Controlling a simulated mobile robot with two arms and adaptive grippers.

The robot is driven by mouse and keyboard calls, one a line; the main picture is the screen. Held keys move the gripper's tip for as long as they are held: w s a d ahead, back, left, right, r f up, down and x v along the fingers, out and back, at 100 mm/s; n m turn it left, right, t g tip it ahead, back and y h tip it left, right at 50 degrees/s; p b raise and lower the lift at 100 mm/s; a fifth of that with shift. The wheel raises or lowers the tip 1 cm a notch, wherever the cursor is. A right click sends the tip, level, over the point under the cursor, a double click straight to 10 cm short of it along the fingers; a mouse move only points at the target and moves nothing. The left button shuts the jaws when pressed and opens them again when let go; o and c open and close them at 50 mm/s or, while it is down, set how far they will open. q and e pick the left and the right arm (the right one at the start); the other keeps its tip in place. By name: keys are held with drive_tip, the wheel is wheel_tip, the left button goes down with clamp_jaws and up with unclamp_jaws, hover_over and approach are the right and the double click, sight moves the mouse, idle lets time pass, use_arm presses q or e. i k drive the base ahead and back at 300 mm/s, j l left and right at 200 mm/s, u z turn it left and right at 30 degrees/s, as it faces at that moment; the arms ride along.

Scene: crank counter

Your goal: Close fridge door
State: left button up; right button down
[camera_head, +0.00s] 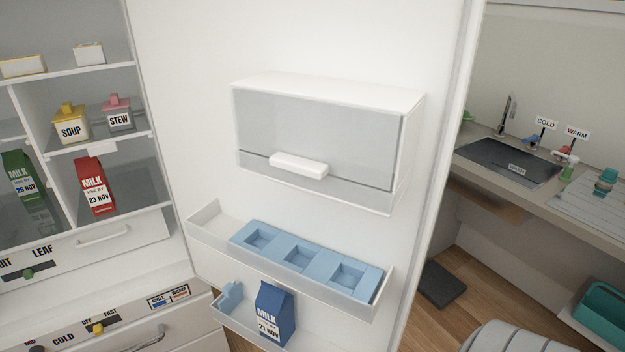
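The fridge door (330,40) stands open, its white inner side facing me. It carries a covered box (318,130) with a white handle, a shelf (210,225) with a blue tray of square hollows (300,258), and a lower shelf (222,318) with a blue milk carton (273,312). The fridge's inside (130,135) shows at the left, with its shelves exposed. The door's free edge (448,130) is to the right. Neither of my grippers is in view.
Inside the fridge are a red milk carton (95,185), a green milk carton (20,180), and SOUP (71,124) and STEW (117,115) containers. Drawers lie below. Right of the door, a counter with a sink (505,160) stands over wooden floor, with a teal bin (603,318).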

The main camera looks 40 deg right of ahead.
sight(375, 92)
drive_tip(key=k+l+u, duration=0.15)
drive_tip(key=l, duration=0.3)
drive_tip(key=l+u, duration=0.15)
drive_tip(key=l, duration=0.3)
drive_tip(key=k+l+u, duration=0.15)
drive_tip(key=l, duration=0.25)
drive_tip(key=k+l+u, duration=0.2)
drive_tip(key=l, duration=0.2)
drive_tip(key=k+l+u, duration=0.15)
drive_tip(key=l, duration=0.2)
drive_tip(key=i+l+u, duration=0.1)
drive_tip(key=l, duration=0.3)
drive_tip(key=i+l, duration=0.1)
drive_tip(key=l, duration=0.35)
drive_tip(key=i+l+u, duration=0.15)
drive_tip(key=l, duration=0.3)
drive_tip(key=l+u, duration=0.1)
drive_tip(key=l, duration=0.35)
drive_tip(key=i, duration=0.05)
